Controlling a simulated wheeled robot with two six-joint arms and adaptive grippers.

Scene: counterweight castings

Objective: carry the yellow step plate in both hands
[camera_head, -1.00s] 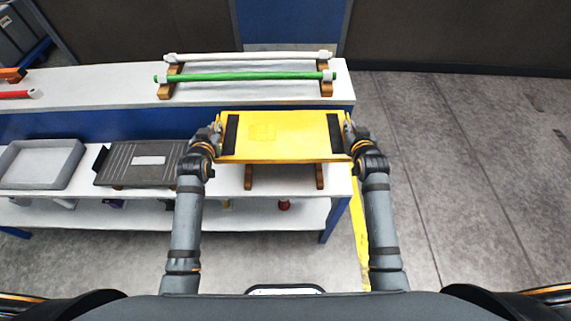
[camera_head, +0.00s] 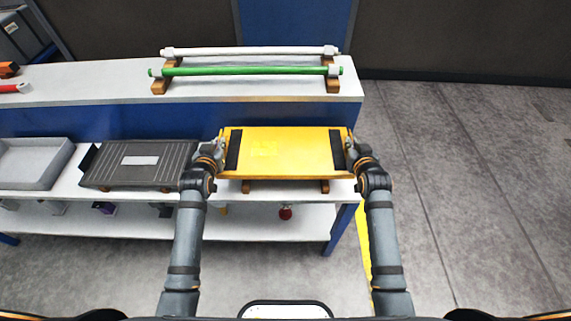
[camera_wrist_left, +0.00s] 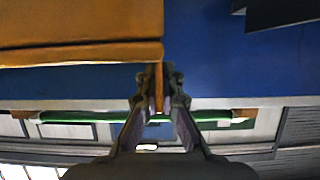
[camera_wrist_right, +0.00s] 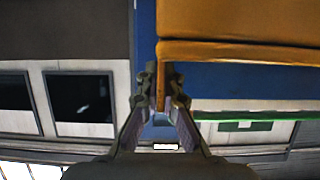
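The yellow step plate (camera_head: 285,150), with a dark strip near each end, is level between my two grippers in the head view. My left gripper (camera_head: 220,147) is shut on its left end, and my right gripper (camera_head: 352,147) is shut on its right end. In the left wrist view the plate's orange underside (camera_wrist_left: 75,30) shows, with a thin edge between the fingers. The right wrist view shows the same at the other end (camera_wrist_right: 240,25). The plate is just above or on two wooden blocks (camera_head: 245,186); I cannot tell whether they touch.
The blocks stand on a white shelf (camera_head: 215,193). A dark ribbed plate (camera_head: 140,175) and a grey tray (camera_head: 30,165) lie to the left. A green bar (camera_head: 240,71) and a white bar (camera_head: 250,51) rest on the upper counter (camera_head: 100,85). The floor (camera_head: 450,180) at right is clear.

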